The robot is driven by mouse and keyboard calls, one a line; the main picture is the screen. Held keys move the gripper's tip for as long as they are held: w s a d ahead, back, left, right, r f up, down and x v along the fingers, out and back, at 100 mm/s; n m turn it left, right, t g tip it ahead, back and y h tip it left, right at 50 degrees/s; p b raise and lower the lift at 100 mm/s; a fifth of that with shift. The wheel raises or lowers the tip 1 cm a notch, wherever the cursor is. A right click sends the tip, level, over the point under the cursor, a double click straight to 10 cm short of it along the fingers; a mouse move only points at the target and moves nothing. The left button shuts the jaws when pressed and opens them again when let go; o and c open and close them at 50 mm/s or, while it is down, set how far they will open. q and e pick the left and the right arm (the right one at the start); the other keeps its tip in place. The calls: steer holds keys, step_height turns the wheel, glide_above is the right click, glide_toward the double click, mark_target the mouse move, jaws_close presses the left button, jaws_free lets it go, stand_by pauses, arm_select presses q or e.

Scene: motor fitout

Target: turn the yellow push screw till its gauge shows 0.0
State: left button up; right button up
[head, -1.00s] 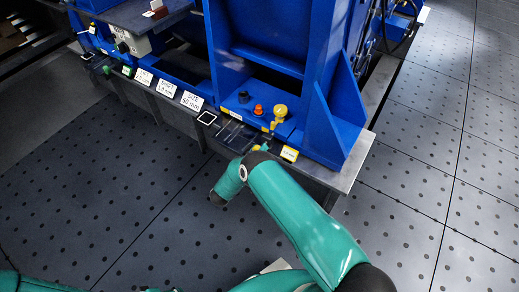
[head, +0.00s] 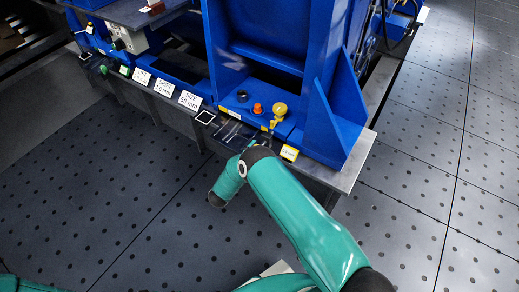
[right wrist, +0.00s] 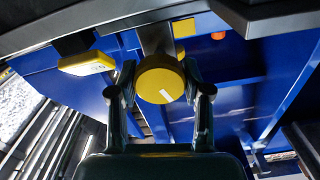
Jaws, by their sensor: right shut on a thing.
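The yellow push screw shows in the right wrist view as a round yellow head (right wrist: 160,85) with a short white mark on its face. My right gripper (right wrist: 159,88) is shut on this head, with one finger on each side. In the head view my right arm hides the screw's head. A yellow-framed gauge (right wrist: 88,63) with a white display sits left of the screw in the right wrist view. It also shows at the bench edge in the head view (head: 289,153), but its digits are too small to read. My left gripper is out of view.
A blue machine frame (head: 263,68) stands behind the screw. A yellow knob (head: 280,108), an orange button (head: 258,108) and a dark knob (head: 242,96) sit on its base. White signs (head: 189,99) line the bench edge to the left. The floor in front is clear.

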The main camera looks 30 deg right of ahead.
steer(key=shift+w+a+m, duration=0.1)
steer(key=shift+a+m, duration=0.05)
steer(key=shift+m, duration=0.9)
steer(key=shift+w+a+m, duration=0.1)
steer(key=shift+m, duration=0.95)
steer(key=o, duration=1)
steer(key=shift+o, duration=0.8)
steer(key=shift+d, duration=0.15)
steer(key=shift+s, duration=0.1)
steer(key=v, duration=1.2)
steer(key=shift+f, duration=0.15)
